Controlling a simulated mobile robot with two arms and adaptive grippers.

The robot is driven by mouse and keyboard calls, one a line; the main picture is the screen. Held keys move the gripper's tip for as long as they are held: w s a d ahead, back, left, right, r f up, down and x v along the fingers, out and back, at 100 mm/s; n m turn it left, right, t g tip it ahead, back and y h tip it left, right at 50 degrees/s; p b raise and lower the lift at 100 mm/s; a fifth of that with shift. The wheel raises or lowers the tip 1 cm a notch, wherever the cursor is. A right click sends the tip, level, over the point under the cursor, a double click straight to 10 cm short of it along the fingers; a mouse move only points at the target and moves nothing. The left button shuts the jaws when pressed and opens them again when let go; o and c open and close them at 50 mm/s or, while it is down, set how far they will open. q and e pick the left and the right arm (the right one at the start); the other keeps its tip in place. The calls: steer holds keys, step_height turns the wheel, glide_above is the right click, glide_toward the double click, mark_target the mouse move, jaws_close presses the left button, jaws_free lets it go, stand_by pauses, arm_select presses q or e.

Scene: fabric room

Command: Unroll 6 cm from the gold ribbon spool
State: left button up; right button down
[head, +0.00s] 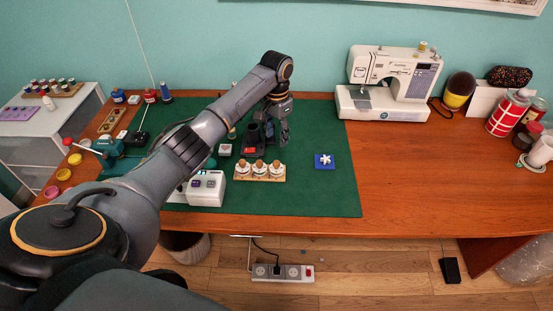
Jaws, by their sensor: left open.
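My left gripper (277,134) points down over the green mat (313,194), behind a small wooden rack (259,179). It is open, and I see nothing held in it. The rack holds three small white pieces with brown tops (259,167). A dark upright item (252,140) stands just left of the gripper. I cannot make out a gold ribbon spool for sure; the area around the gripper is small and partly covered by my left arm. My right gripper is not in view.
A white device with buttons (206,188) stands left of the rack. A blue square with a white shape (324,161) lies to the right. A sewing machine (395,72) stands at the back right. Thread spools (165,94) stand at the back left. The mat's front right is clear.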

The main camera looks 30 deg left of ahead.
mark_target(277, 162)
arm_select(q)
step_height(277, 162, down, 12)
steer(key=shift+r, duration=0.25)
steer(key=shift+c, duration=0.4)
jaws_close()
